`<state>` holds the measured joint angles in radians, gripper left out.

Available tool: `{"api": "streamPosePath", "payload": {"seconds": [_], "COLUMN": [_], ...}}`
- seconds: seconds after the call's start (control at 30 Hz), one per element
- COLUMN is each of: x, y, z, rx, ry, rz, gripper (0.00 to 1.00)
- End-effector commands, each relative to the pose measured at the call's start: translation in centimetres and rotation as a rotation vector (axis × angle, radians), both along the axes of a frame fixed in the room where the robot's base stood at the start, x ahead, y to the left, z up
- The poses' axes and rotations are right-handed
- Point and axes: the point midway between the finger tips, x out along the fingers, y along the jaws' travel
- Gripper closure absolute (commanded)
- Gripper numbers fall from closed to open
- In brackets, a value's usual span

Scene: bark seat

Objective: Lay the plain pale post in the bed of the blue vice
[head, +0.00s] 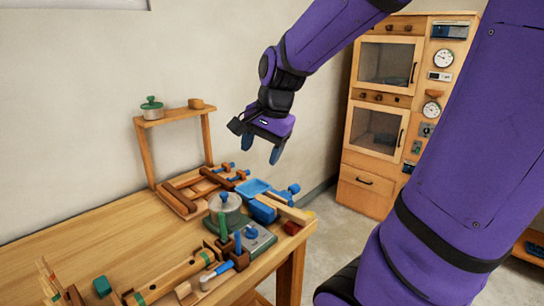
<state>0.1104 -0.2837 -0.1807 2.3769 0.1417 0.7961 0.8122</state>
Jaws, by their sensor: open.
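My gripper (262,148) is open and empty, pointing down in the air above the bench's far right part. Its two blue fingers are apart. Below it, near the bench's right edge, a plain pale bar (287,210) that looks like the post lies beside a blue block (262,211). The block seems to be part of the blue vice. A blue knob (293,188) shows just behind. At this size I cannot tell whether the pale bar rests in the vice's bed or only next to it.
A blue tray (253,186), wooden frame (186,200), grey-green device (228,210) and blue hammer (218,270) crowd the bench (110,232). A wooden shelf (172,116) stands behind. A wooden cabinet (372,165) stands right.

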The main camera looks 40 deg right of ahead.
Motion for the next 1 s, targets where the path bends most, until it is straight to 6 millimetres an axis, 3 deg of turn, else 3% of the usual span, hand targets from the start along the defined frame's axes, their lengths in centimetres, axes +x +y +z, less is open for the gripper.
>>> {"api": "streamPosePath", "payload": {"seconds": [0.2, 0.5, 0.7, 1.0], "x": [-5.3, -11.2, -12.5, -12.5], "y": [4.5, 7.9, 8.4, 8.4], "z": [3.2, 4.8, 4.8, 4.8], "rx": [-0.183, -0.435, -0.496, -0.497], "ry": [-0.108, -0.192, -0.199, -0.2], "rz": [0.487, 0.987, 1.093, 1.096], "gripper": [0.36, 0.36, 0.36, 0.36]}}
